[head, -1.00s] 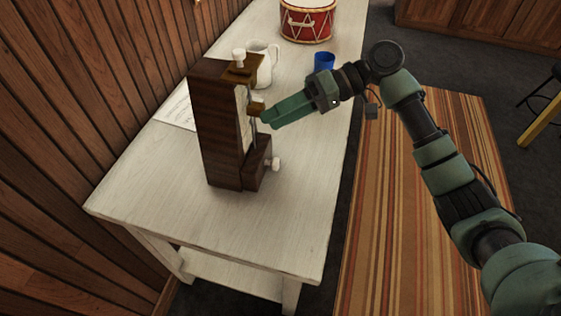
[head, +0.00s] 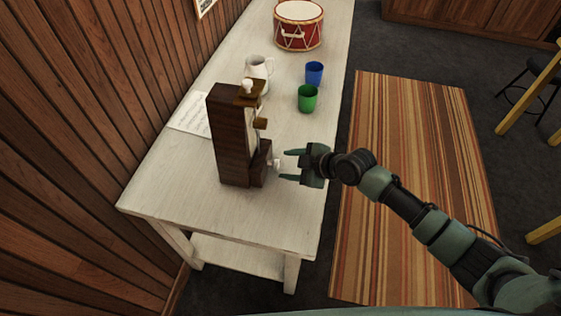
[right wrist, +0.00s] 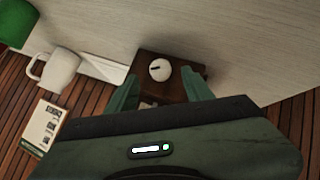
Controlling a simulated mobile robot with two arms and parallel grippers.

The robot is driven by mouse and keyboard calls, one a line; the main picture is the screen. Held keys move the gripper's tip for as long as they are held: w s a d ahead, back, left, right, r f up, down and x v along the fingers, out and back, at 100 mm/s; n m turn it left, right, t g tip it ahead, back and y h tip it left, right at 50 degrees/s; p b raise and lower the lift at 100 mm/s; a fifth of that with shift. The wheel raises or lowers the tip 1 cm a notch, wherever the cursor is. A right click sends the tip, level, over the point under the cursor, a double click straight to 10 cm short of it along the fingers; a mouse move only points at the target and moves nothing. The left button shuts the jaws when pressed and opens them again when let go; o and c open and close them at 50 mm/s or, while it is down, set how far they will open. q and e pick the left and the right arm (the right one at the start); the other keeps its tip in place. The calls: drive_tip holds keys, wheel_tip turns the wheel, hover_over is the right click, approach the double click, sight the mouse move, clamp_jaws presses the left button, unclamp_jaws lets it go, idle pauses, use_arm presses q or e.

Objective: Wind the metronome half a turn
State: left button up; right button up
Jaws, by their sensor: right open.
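The brown wooden metronome (head: 229,137) stands upright on the white table (head: 177,195). A white winding knob (head: 276,165) sticks out low on its right side. A brown weight (head: 261,124) sits on its front rod. My right gripper (head: 280,167) is open and level with the knob, its fingertips close to it. In the right wrist view the knob (right wrist: 160,69) shows a dark slot and lies between the two spread fingers (right wrist: 158,88). I cannot tell whether the fingers touch anything. My left gripper is not in view.
Behind the metronome stand a white pitcher (head: 258,71), a green cup (head: 308,98), a blue cup (head: 314,73) and a red drum (head: 298,27). A paper sheet (head: 191,115) lies by the wooden wall (head: 75,120). The table's front end is clear.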

sight(278, 164)
drive_tip(key=x, duration=0.3)
drive_tip(key=shift+a, duration=0.3)
drive_tip(key=shift+w+a+f, duration=0.2)
drive_tip(key=shift+w+f, duration=0.1)
drive_tip(key=shift+f, duration=0.1)
clamp_jaws()
drive_tip(key=shift+f+g+b, duration=0.1)
drive_tip(key=shift+g+b, duration=0.2)
drive_tip(key=shift+b, duration=0.3)
drive_tip(key=m+g+b, duration=0.1)
drive_tip(key=b, duration=0.1)
drive_tip(key=m+g+b, duration=0.1)
drive_tip(key=g+b, duration=0.1)
drive_tip(key=b, duration=0.1)
drive_tip(key=shift+w+d+y, duration=0.1)
drive_tip(key=shift+w+y, duration=0.2)
drive_tip(key=shift+y, duration=0.1)
use_arm(q)
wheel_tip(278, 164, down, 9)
drive_tip(key=b, duration=0.2)
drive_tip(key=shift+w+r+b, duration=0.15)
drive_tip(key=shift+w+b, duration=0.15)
drive_tip(key=shift+b, duration=0.05)
use_arm(e)
drive_tip(key=shift+m+g+y, duration=0.3)
drive_tip(key=shift+m+g, duration=0.2)
drive_tip(key=shift+g, duration=0.3)
unclamp_jaws()
